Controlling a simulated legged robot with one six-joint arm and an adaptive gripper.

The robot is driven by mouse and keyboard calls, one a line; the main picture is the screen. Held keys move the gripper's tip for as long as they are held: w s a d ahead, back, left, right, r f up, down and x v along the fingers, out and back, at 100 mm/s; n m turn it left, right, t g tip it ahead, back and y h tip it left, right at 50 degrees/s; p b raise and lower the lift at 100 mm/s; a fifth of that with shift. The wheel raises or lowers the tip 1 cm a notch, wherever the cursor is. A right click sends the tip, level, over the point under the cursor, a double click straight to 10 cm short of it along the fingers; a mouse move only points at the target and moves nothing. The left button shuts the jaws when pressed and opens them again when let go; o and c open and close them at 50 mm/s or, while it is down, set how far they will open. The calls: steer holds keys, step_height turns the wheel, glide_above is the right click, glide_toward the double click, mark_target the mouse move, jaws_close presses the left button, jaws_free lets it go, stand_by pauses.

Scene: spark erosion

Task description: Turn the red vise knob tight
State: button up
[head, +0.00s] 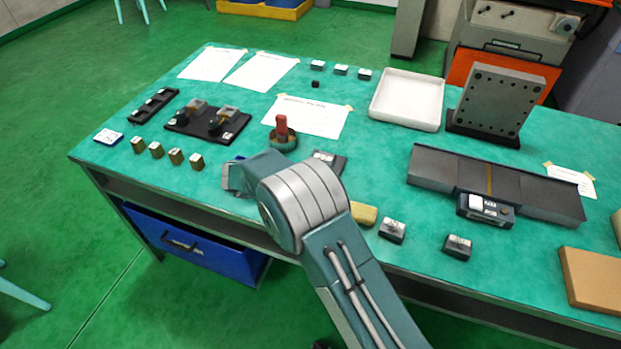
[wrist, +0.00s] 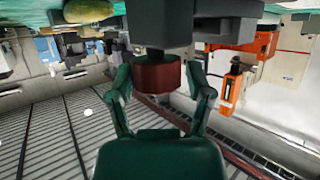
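The dark red round knob (wrist: 157,73) is in the wrist view, on a short stem below a grey block (wrist: 165,25). My gripper (wrist: 160,72) has one green finger on each side of the knob. The left finger is very close to the knob's edge, and a narrow gap seems to show on the right. I cannot tell whether the fingers touch it. In the head view my arm covers my gripper and hides the place where it works. A red upright piece (head: 282,127) in a round base stands on the green table just behind my arm.
The green table (head: 225,110) holds a black fixture (head: 208,122), several small blocks, a white tray (head: 407,99), an upright drilled plate (head: 500,98), a long dark block (head: 430,165) and a brown block (head: 590,279). Papers lie at the back. A blue drawer (head: 195,243) is below.

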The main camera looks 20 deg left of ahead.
steer(key=shift+a, duration=0.15)
steer(key=shift+s+r, duration=0.1)
steer(key=shift+s, duration=0.05)
steer(key=v, duration=1.1)
steer(key=shift+a, duration=0.35)
steer(key=shift+c, duration=0.4)
